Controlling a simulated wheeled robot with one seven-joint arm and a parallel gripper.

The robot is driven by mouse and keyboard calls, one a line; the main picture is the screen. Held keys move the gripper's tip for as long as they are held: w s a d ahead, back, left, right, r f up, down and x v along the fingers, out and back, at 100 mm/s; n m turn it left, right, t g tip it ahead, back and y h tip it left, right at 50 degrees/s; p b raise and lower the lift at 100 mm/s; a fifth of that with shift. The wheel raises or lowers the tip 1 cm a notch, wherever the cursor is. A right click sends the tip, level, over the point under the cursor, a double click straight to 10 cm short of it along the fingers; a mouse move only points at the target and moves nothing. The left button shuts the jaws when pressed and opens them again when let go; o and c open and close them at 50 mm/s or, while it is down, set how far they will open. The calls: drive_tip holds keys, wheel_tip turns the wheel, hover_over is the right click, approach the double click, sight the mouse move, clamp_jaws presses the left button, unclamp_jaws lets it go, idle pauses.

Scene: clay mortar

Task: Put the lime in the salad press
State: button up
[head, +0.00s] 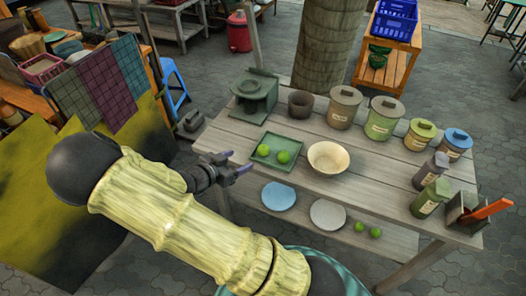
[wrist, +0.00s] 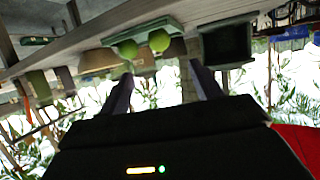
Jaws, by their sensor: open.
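Two green limes, a left one (head: 263,150) and a right one (head: 283,157), sit on a green tray (head: 259,164) on the wooden table. In the wrist view, tilted upside down, the tray limes (wrist: 127,48) (wrist: 159,40) show beyond my fingers.
Lidded canisters (head: 384,118) line the back and right. A blue plate (head: 278,196) and a grey plate (head: 328,214) lie in front. A utensil box (head: 465,211) stands at the right corner.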

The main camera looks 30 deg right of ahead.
sight(260, 151)
drive_tip(key=x, duration=0.7)
drive_tip(key=shift+b, duration=0.4)
drive_tip(key=shift+b+x, duration=0.3)
drive_tip(key=shift+x, duration=2.4)
drive_tip(key=shift+s+a, duration=0.1)
drive_tip(key=c, duration=1.1)
drive_tip(key=shift+c, duration=0.2)
wheel_tip(260, 151, up, 10)
drive_tip(key=shift+f+p, duration=0.1)
drive_tip(key=shift+p, duration=0.9)
